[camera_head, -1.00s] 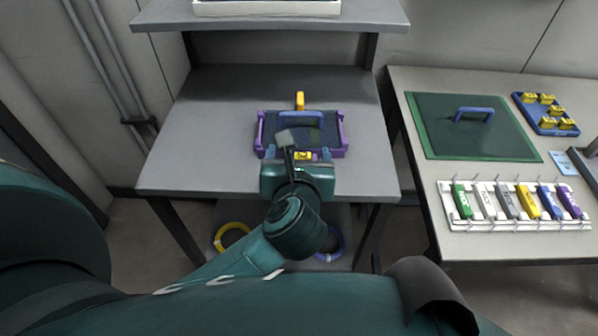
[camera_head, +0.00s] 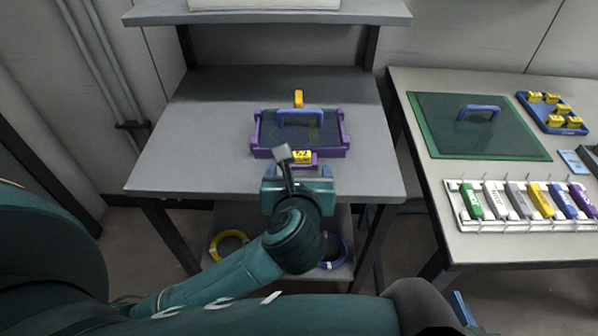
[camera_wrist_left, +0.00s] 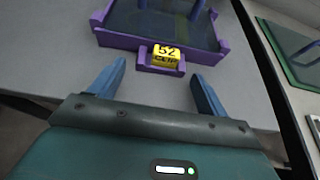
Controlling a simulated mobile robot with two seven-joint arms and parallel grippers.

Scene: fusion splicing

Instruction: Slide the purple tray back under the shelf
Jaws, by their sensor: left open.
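The purple tray (camera_head: 257,151) sits on the grey table under the raised shelf (camera_head: 270,18), toward the middle of the tabletop. It has a dark inside, a blue handle (camera_head: 300,112) over it and a yellow tab marked 52 (camera_head: 302,157) on its near side. My left gripper (camera_head: 298,172) is just in front of the tab. In the left wrist view the purple tray (camera_wrist_left: 120,40) is ahead, and the gripper's blue fingers (camera_wrist_left: 158,85) are spread apart with the yellow tab beyond and between them, not touching. My right gripper is not in view.
A yellow piece (camera_head: 298,98) stands behind the tray. The grey table (camera_head: 180,150) is bare on both sides of it. A second table at the right holds a green mat (camera_head: 470,125), a blue tray of yellow blocks (camera_head: 550,112) and a rack of coloured pieces (camera_head: 520,203).

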